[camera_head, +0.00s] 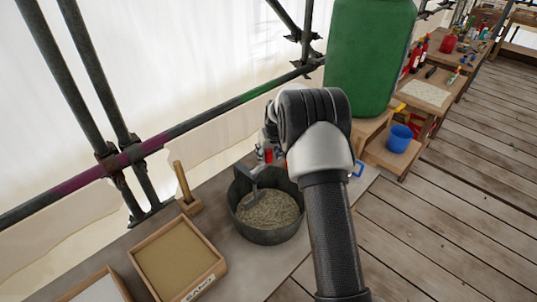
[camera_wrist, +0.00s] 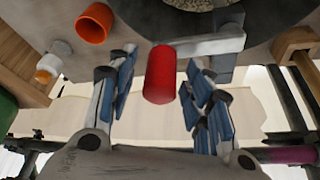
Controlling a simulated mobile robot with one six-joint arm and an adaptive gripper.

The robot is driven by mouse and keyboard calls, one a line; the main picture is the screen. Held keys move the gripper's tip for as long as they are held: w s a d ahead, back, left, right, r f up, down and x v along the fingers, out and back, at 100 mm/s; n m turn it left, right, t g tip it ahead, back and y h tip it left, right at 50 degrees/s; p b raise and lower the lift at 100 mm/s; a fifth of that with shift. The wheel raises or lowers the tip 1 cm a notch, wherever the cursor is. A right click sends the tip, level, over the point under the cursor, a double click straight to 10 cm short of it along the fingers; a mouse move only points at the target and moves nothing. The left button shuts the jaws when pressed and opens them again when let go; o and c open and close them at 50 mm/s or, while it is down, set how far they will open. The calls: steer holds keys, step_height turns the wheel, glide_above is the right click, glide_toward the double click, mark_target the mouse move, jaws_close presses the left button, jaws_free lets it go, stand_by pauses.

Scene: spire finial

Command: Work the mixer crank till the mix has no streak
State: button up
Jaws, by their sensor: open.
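A dark round tub (camera_head: 268,236) stands on the bench, holding a grey, grainy mix (camera_head: 270,208). I cannot tell from here whether it has streaks. A grey metal crank (camera_head: 250,195) reaches into the tub. Its red handle (camera_wrist: 160,82) shows in the wrist view, with the grey crank arm (camera_wrist: 210,46) beside it. My gripper (camera_wrist: 162,62) is open, with one finger on each side of the red handle and visible gaps to both. In the head view my arm hides most of the gripper.
A tray marked SAND (camera_head: 180,258) and a wooden block with an upright handle (camera_head: 185,190) lie left of the tub. A large green cylinder (camera_head: 368,60) stands behind. An orange cup (camera_wrist: 95,23) is near the gripper. Scaffold poles (camera_head: 215,118) run along the bench back.

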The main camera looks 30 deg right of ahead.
jaws_close()
stand_by(0.7)
